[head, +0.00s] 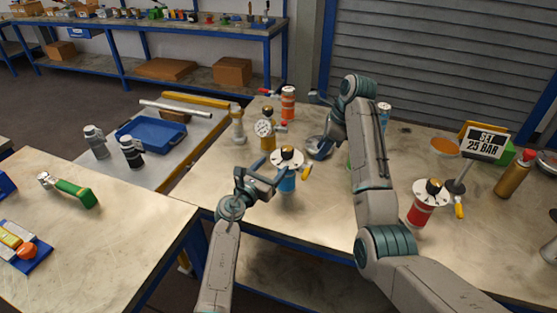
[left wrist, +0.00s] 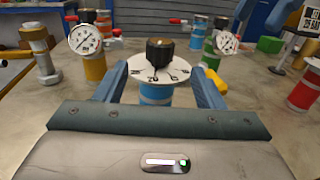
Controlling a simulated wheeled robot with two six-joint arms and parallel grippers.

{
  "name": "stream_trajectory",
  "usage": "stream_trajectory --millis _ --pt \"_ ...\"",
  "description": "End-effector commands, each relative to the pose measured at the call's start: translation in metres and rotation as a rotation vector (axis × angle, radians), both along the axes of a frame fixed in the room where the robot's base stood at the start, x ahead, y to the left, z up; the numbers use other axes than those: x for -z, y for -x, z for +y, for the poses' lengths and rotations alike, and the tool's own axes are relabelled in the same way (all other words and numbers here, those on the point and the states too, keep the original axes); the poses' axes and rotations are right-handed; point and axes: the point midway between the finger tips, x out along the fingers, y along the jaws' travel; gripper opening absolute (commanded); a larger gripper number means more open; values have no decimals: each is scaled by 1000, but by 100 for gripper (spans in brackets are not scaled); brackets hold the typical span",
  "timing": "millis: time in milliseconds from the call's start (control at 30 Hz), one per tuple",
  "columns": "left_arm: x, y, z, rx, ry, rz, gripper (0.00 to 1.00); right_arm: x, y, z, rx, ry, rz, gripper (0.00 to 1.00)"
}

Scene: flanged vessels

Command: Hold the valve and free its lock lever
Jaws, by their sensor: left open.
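A blue valve (head: 288,182) with a white dial plate and a black knob stands upright on the right-hand bench. A yellow lever (head: 306,172) shows at its right side, and also in the left wrist view (left wrist: 214,80). My left gripper (head: 265,177) is open, just in front and to the left of the valve. In the left wrist view the blue body (left wrist: 157,94) and marked dial (left wrist: 158,72) appear between the two fingers, beyond the palm; contact cannot be told. My right gripper (head: 319,98) is raised above the back of the bench; its jaws are unclear.
A red valve (head: 421,214) with a similar dial and a "SET 25 BAR" sign (head: 486,141) stand at right. A blue tray (head: 150,134) lies at left.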

Motion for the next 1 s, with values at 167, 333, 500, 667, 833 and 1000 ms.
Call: stream_trajectory --millis 167,333,500,667,833,1000 --pt "-1 -28 -16 1 3 1 63 0 0 0 0 0 0 36" --pt "-1 -55 -31 1 4 1 63 0 0 0 0 0 0 36" --pt "0 -73 -41 1 4 1 63 0 0 0 0 0 0 36" --pt "0 -81 -45 -1 3 1 63 0 0 0 0 0 0 36" --pt "0 -83 -46 -1 3 1 63 0 0 0 0 0 0 36" --pt "0 -83 -46 -1 3 1 59 0 0 0 0 0 0 36"
